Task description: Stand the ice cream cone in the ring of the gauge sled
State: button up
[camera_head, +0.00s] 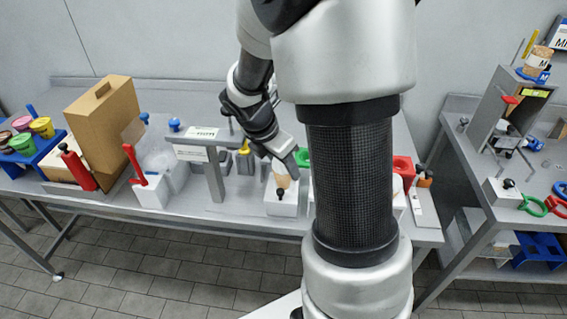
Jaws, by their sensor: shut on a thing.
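My gripper (284,160) reaches down over the middle of the grey table, shut on a small tan, tapered thing that looks like the ice cream cone (282,180). The cone is just below the fingers, above or in front of a light grey block with a black knob (281,197). I cannot tell whether the cone touches this block. The block may be part of the gauge sled, but no label on it can be read and its ring cannot be made out. My arm hides part of the table to the right of the gripper.
A grey T-shaped stand (213,170) with a label is left of the gripper. Further left are a white block with a red handle (150,190), a cardboard box (103,125) and a blue tray of tubs (50,150). Green and red pieces flank my arm. A second table (475,200) stands right.

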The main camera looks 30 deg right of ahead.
jog(key=shift+f, duration=0.35)
jog(key=o, duration=0.9)
jog(key=shift+c, duration=0.2)
jog(key=p+v, duration=0.2)
jog(key=v, duration=1.5)
jog(key=shift+r, duration=0.25)
